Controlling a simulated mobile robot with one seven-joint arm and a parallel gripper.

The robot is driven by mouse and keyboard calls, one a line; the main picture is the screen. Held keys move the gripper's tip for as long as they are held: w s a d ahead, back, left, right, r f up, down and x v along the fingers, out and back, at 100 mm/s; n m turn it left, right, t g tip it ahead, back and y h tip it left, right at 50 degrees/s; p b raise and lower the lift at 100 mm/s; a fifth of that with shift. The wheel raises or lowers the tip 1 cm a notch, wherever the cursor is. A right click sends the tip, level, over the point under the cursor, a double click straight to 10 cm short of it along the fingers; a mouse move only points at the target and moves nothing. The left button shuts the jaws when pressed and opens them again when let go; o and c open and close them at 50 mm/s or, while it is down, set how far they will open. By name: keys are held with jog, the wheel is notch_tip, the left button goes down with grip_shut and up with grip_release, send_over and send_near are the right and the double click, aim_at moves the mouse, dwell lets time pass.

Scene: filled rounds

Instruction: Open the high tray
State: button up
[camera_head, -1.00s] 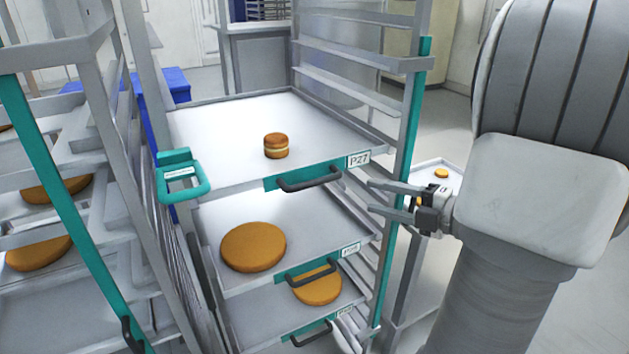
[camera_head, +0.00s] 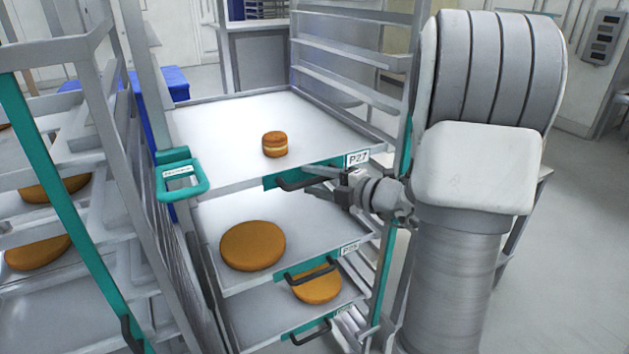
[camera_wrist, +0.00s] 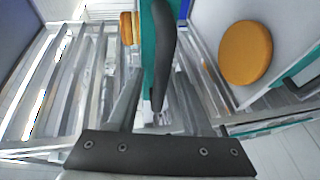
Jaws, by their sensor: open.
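The high tray (camera_head: 225,128) is the top tray in the rack, labelled P27, with a small layered round on it. Its dark handle (camera_head: 290,183) sits on a teal front plate and also shows in the wrist view (camera_wrist: 165,50). My gripper (camera_head: 318,181) is open at the right end of this handle, partly covering it. In the wrist view the handle runs from the top down to between my fingers (camera_wrist: 147,105). I cannot tell whether a finger touches it.
Two lower trays hold larger flat rounds: the middle tray (camera_head: 330,235) and the low tray (camera_head: 255,325), each with a dark handle. Another rack (camera_head: 50,195) stands close on the left. Floor is clear at right.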

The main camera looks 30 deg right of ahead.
grip_shut()
dwell(1.4)
